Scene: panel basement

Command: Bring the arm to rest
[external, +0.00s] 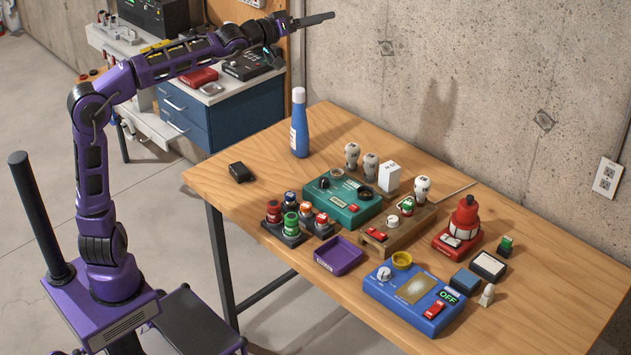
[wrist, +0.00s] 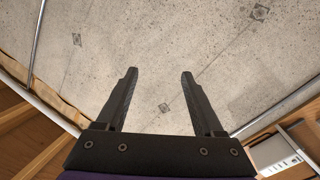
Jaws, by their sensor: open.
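My purple arm reaches up and to the right in the external view, and my gripper (external: 318,19) is high in front of the concrete wall, above and beyond the far left part of the wooden table. In the wrist view my gripper (wrist: 159,75) has its two dark fingers spread wide apart. Nothing is between them, and only bare concrete shows behind. The gripper touches nothing that I can see.
The wooden table (external: 553,233) holds a blue bottle (external: 299,122), a green panel box (external: 342,203), a blue panel box (external: 415,297), a purple tray (external: 338,255) and a red lamp (external: 462,222). A blue drawer cabinet (external: 245,112) stands behind at the left. The table's left end is mostly clear.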

